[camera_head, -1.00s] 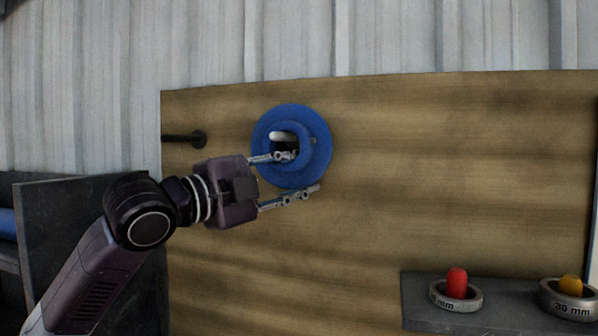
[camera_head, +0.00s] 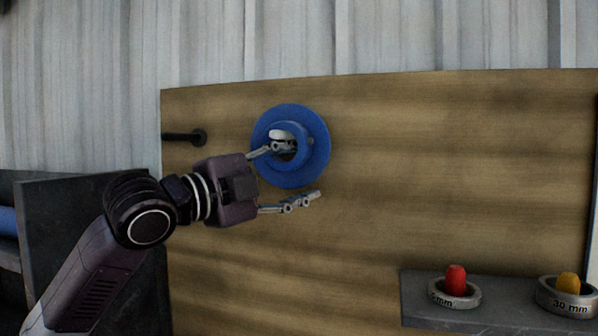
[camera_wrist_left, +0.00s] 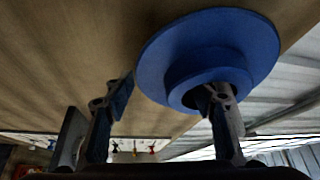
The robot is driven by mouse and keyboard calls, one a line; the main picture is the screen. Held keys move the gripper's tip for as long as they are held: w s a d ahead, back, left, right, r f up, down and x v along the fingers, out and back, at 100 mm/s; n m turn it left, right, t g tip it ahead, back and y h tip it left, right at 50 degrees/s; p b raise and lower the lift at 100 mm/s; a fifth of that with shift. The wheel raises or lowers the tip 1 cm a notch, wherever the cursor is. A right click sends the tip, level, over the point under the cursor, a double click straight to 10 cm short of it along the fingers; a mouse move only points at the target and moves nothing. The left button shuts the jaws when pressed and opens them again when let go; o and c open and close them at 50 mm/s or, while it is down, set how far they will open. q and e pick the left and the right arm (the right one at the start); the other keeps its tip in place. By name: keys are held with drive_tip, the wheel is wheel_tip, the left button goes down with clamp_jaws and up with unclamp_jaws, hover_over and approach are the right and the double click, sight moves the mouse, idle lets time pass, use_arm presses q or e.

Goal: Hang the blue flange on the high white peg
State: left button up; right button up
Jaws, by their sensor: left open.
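The blue flange (camera_head: 312,125) is on the wooden board, its round plate towards the board and its hub facing out. The white peg (camera_head: 281,134) shows inside the hub's bore, with the flange around it. My left gripper (camera_head: 302,171) is open. Its upper finger reaches into the mouth of the bore, and its lower finger is outside, below the flange. In the left wrist view, the flange (camera_wrist_left: 160,70) also has one finger at its bore and the other finger clear of it. Whether the inner finger touches the flange is unclear. My right gripper is not in view.
A dark peg (camera_head: 183,137) sticks out of the board (camera_head: 440,180) to the left. A grey shelf (camera_head: 420,312) at lower right carries two marked rings, around a red piece (camera_head: 456,279) and a yellow piece (camera_head: 568,283). The board right of the flange is bare.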

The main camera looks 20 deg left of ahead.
use_arm(q)
drive_tip(key=v, duration=0.8)
drive_tip(key=shift+r, duration=0.1)
drive_tip(key=shift+s, duration=0.1)
